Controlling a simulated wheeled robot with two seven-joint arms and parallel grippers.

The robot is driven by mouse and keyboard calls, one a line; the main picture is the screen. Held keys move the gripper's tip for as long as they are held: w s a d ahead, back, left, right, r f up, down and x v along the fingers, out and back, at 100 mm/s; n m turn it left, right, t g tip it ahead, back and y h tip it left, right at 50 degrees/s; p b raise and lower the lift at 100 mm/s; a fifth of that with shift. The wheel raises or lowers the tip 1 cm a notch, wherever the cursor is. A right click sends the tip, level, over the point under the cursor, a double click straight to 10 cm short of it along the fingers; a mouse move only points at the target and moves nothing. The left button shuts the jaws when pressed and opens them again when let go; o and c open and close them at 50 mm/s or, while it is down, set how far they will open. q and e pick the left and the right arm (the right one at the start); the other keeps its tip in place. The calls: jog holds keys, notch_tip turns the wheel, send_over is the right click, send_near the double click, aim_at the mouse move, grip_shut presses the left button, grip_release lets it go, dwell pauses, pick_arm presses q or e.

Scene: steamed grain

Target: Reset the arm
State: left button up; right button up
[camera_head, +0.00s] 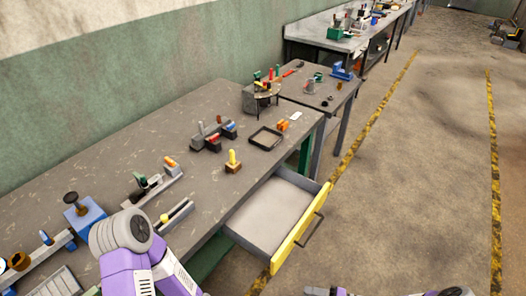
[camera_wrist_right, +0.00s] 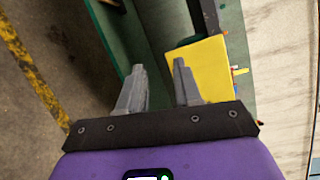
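My right gripper (camera_wrist_right: 160,66) shows in the right wrist view with its two grey fingers apart and nothing between them. A yellow panel lies beyond the fingertips, apart from them; I cannot tell for sure that it is the drawer front. In the head view, only small dark and purple parts of my right arm show at the bottom edge. My left arm (camera_head: 132,262), purple and grey, comes up at the lower left over the workbench's near edge. Its gripper is out of view.
The workbench (camera_head: 110,140) has an open, empty drawer (camera_head: 272,212) with a yellow front (camera_head: 300,230). Several tools, a black tray (camera_head: 266,138) and a yellow-handled item (camera_head: 233,162) stand on the bench. More benches stand behind. The floor (camera_head: 425,170) at right is clear.

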jog(key=s+a+f+n+g+h, duration=0.1)
jog(key=s+a+n+g+h, duration=0.2)
jog(key=s+a+h, duration=0.3)
jog(key=shift+s+a+g+h, duration=0.35)
jog(key=shift+s+g+h, duration=0.35)
jog(key=shift+s+h, duration=1.7)
jog(key=shift+w+h, duration=0.7)
